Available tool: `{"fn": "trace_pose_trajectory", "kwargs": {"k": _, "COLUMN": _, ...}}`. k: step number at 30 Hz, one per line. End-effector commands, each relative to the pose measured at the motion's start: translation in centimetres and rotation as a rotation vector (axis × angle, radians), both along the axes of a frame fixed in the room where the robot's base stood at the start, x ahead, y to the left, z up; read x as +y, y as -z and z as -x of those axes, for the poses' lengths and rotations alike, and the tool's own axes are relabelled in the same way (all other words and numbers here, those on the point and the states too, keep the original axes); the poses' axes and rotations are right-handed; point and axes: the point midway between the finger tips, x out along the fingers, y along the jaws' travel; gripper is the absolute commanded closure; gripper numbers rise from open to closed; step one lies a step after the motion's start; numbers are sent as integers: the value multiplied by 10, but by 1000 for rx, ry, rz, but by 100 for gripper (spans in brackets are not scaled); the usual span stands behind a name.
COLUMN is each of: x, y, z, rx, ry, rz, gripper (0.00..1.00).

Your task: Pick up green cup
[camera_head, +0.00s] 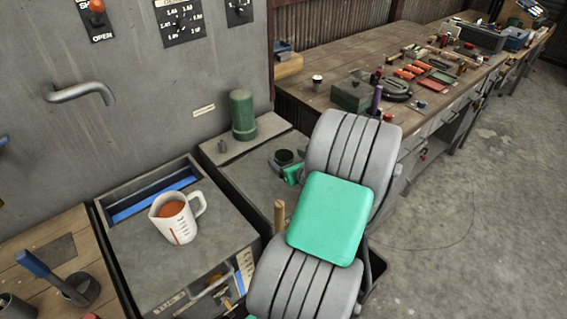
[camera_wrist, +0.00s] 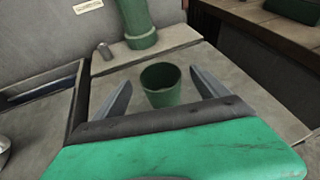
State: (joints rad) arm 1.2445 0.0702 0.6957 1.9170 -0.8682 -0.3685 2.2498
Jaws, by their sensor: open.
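The green cup (camera_wrist: 161,86) stands upright on a grey bench top in the wrist view, and its open rim faces up. It shows in the head view (camera_head: 285,157) partly hidden behind my gripper. My gripper (camera_wrist: 160,78) is open, with one grey finger to the left of the cup and one to the right. Gaps show on both sides, so the fingers do not seem to touch the cup. In the head view my gripper (camera_head: 284,163) reaches the cup from the front right.
A tall green cylinder (camera_head: 243,115) stands behind the cup, with a small grey weight (camera_head: 222,146) beside it. A white measuring jug (camera_head: 174,220) with orange contents stands to the left. A long wooden workbench (camera_head: 330,85) with tools and boxes runs along the back right.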

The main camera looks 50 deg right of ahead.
Motion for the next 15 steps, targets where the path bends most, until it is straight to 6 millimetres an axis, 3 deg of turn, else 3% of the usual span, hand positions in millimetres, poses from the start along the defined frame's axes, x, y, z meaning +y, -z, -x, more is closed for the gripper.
{"fn": "trace_pose_trajectory", "kwargs": {"k": 3, "x": -4, "y": 4, "z": -10, "rx": 0, "ry": 0, "rz": 0, "gripper": 16}}
{"fn": "trace_pose_trajectory", "kwargs": {"k": 9, "x": -5, "y": 5, "z": -10, "rx": 1, "ry": 3, "rz": 1, "gripper": 16}}
{"fn": "trace_pose_trajectory", "kwargs": {"k": 15, "x": -6, "y": 5, "z": -9, "rx": 1, "ry": 4, "rz": 1, "gripper": 32}}
